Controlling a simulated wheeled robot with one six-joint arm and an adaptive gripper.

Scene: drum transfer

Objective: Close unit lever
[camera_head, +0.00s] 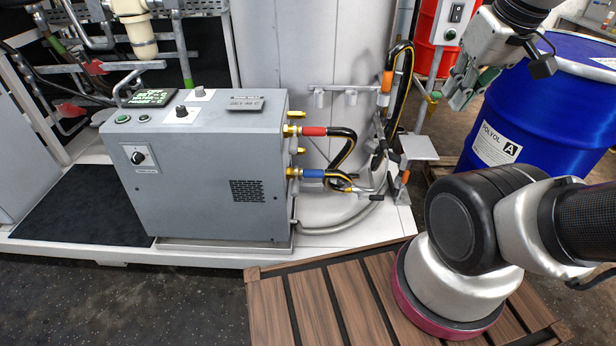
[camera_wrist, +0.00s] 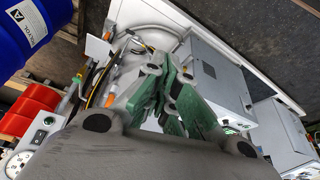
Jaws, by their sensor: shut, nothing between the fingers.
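The grey unit (camera_head: 205,170) stands on a pale platform. A red-banded hose (camera_head: 314,131) and a blue-banded hose (camera_head: 312,173) leave brass fittings on its right side. A small dark lever-like handle (camera_head: 368,194) shows near the lower hose end; I cannot tell for sure which part is the unit lever. My gripper (camera_head: 462,90) is high at the upper right, in front of the blue drum and well apart from the unit. Its green-padded fingers (camera_wrist: 172,88) are shut and empty in the wrist view. The unit (camera_wrist: 217,75) shows beyond them there.
A blue drum (camera_head: 545,105) labelled POLYOL A stands at the right, with a red container (camera_head: 437,35) behind my gripper. Hoses and a bracket (camera_head: 418,148) stand between unit and drum. A slatted wooden deck (camera_head: 345,300) lies in front.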

